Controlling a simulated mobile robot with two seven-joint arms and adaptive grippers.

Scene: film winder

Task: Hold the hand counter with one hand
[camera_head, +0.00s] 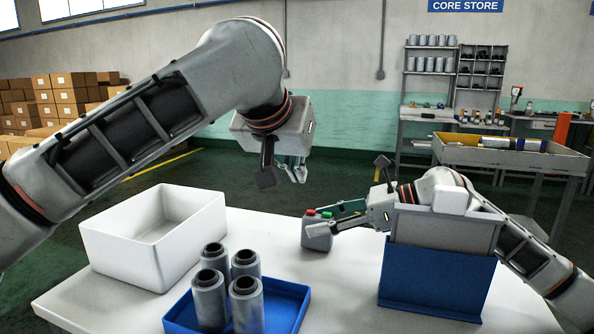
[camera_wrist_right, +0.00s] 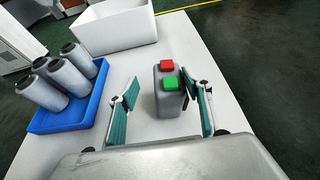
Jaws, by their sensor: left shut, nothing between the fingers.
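The hand counter (camera_head: 316,234) is a small grey block with a red and a green button on top, standing on the white table. It also shows in the right wrist view (camera_wrist_right: 168,102). My right gripper (camera_head: 338,218) is open, reaching in from the right. In the right wrist view its fingers (camera_wrist_right: 160,88) are spread to either side of the counter. The right finger is close beside it, and a clear gap shows at the left finger. I cannot tell whether the right finger touches. My left gripper (camera_head: 297,172) is shut and empty, above and behind the counter.
A blue tray (camera_head: 288,300) with several grey cores (camera_head: 246,300) stands at front left of the table. A white bin (camera_head: 115,245) is behind it. A blue box (camera_head: 437,282) with a grey upper part stands in front of my right arm. Table is clear around the counter.

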